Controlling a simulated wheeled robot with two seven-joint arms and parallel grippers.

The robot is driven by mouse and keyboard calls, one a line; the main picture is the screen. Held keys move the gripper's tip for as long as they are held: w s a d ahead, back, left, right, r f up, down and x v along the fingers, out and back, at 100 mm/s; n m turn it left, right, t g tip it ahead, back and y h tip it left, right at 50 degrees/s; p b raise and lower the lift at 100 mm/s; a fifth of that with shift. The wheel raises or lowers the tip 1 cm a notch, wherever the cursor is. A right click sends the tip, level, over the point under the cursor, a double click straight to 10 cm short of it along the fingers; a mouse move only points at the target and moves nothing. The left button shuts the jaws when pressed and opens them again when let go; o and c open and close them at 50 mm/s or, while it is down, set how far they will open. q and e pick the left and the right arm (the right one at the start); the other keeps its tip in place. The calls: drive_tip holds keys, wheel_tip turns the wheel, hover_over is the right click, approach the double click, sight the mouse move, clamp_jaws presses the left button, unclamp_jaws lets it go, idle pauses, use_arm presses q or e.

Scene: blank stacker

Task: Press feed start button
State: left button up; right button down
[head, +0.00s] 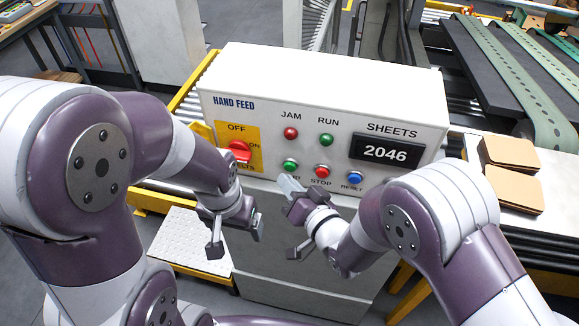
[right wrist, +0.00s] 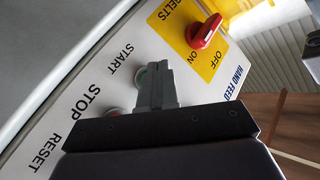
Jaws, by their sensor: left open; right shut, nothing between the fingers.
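The green feed start button (head: 290,165) is at the left of the lower row on the white control box (head: 320,85). In the right wrist view only a sliver of the start button (right wrist: 141,74) shows, mostly hidden by my fingertips. My right gripper (head: 287,183) is shut and empty, its tips just below the button in the head view. In the right wrist view the shut fingers (right wrist: 152,82) overlap the button; I cannot tell whether they touch it. My left gripper (head: 242,229) is open and empty, below and left of the button, in front of the box.
The red stop button (head: 322,171) and blue reset button (head: 355,178) sit right of start. The red belts switch (head: 239,151) is on a yellow plate at left. Brown blanks (head: 512,165) lie at right.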

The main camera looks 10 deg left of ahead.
idle(0.3)
drive_tip(key=shift+w, duration=0.45)
